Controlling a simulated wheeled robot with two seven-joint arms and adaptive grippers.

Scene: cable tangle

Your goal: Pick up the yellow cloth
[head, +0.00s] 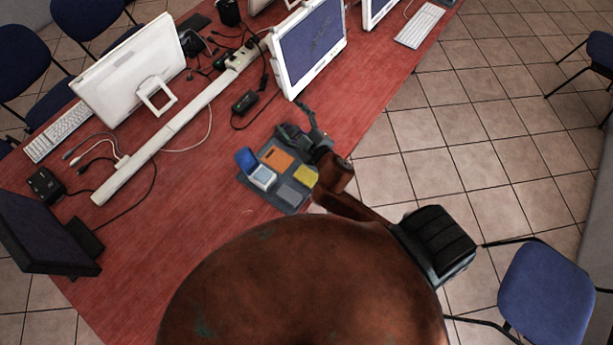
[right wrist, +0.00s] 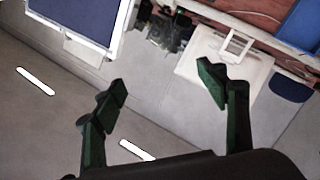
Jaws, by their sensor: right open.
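The yellow cloth (head: 306,175) is a small flat yellow patch on a grey mat or tray (head: 249,183) at the right edge of the red table. It lies just left of my right wrist, which partly borders it in the head view. My right gripper (head: 301,128) is above the far side of the tray, beyond the cloth, with its dark green fingers apart. In the right wrist view the right gripper (right wrist: 163,88) is open and nothing shows between its fingers. The cloth cannot be made out in that view. My left gripper is not in view.
Beside the cloth are an orange piece (head: 278,159), a grey piece (head: 291,193) and a blue-and-white item (head: 262,177). A monitor (head: 312,47) stands beyond the tray. Cables and a power strip (head: 234,62) lie to the left. Bare red table (head: 190,195) is left of the tray.

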